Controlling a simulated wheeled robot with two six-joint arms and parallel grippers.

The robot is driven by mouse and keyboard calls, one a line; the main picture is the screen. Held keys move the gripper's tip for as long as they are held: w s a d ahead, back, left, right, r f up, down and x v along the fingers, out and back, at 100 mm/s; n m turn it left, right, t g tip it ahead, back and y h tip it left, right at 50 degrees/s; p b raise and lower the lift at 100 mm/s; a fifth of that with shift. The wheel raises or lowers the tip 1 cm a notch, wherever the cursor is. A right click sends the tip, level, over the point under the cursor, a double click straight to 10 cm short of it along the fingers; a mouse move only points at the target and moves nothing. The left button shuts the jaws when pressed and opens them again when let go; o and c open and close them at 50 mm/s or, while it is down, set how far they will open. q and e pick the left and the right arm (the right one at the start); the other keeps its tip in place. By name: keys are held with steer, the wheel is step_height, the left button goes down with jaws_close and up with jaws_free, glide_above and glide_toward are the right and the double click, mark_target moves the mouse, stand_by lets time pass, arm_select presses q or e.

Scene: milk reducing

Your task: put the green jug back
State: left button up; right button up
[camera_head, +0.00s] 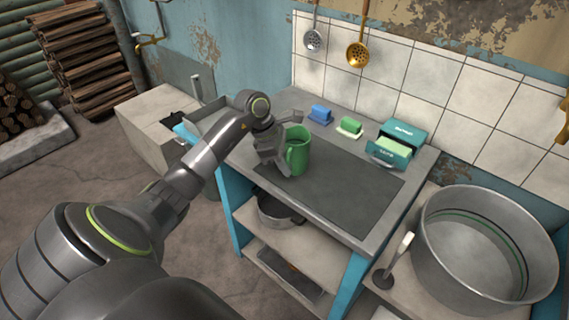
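The green jug (299,152) stands upright on the dark inset top of the counter (345,190), toward its left side. Its handle faces the lower left. My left gripper (288,144) is at the jug's left side with its fingers spread wide. One finger reaches behind the jug near rim height, and the other hangs in front of its left side, near the handle. Whether either finger touches the jug I cannot tell. My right gripper is not in view.
A blue block (320,115), a green-and-white block (349,127) and an open teal box (393,149) stand along the counter's back. A large metal tub (440,240) is at the right. A pot (277,208) sits on the shelf below. The counter's middle is clear.

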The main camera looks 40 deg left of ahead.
arm_select(q)
steer(key=o, duration=0.3)
steer(key=shift+o, duration=0.2)
steer(key=shift+r, duration=0.25)
steer(key=shift+a+r, duration=0.2)
steer(key=shift+r, duration=0.1)
steer(key=b+v, duration=0.2)
steer(key=v, duration=0.9)
steer(key=shift+r, duration=0.1)
